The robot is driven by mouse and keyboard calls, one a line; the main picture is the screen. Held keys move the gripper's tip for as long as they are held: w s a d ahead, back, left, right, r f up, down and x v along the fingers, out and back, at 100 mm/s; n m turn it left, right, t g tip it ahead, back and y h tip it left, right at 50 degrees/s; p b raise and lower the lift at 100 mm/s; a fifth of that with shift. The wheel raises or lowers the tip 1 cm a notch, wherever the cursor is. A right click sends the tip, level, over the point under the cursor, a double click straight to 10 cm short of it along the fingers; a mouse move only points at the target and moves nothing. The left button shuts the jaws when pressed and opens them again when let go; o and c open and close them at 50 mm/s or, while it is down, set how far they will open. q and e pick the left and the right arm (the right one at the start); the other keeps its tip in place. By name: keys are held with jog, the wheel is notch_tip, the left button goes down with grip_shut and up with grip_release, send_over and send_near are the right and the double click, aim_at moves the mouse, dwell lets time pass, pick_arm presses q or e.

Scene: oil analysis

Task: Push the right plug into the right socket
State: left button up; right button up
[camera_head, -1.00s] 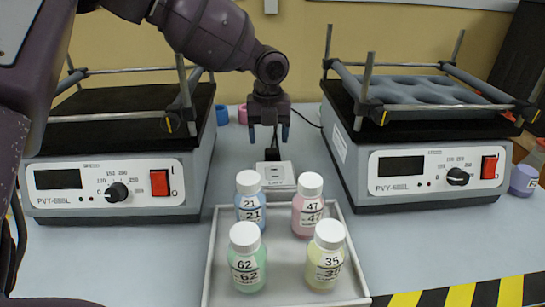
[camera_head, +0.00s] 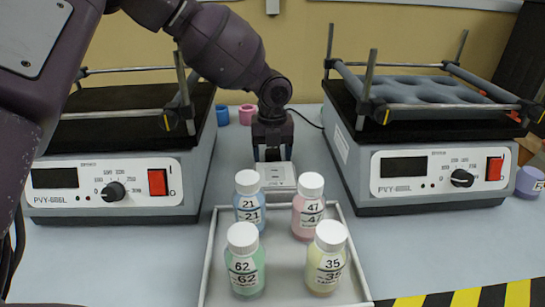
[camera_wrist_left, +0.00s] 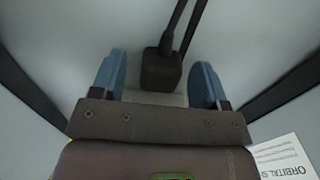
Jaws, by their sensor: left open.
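A black plug (camera_wrist_left: 161,70) with its cable stands between the two blue fingertips of my left gripper (camera_wrist_left: 158,78) in the wrist view, with a gap on both sides. A second cable runs close beside the first, and its end is hidden. In the head view my left gripper (camera_head: 273,153) points down at the back of the small pale socket box (camera_head: 277,176), fingers apart. The plug is mostly hidden behind the gripper there. I cannot tell how deep the plug sits in the socket. My right gripper is not in view.
A white tray (camera_head: 214,262) with several labelled bottles stands just in front of the socket box. Shaker units stand left (camera_head: 130,186) and right (camera_head: 370,205). Blue (camera_head: 222,115) and pink (camera_head: 247,114) rings lie behind. A paper (camera_wrist_left: 280,158) shows in the wrist view.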

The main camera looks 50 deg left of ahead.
aim_at(272, 151)
pick_arm(q)
jog(key=c, duration=1)
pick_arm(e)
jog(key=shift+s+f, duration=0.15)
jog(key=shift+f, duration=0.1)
pick_arm(q)
jog(key=shift+o, duration=0.2)
notch_tip(272, 151, up, 20)
jog(key=p, duration=0.3)
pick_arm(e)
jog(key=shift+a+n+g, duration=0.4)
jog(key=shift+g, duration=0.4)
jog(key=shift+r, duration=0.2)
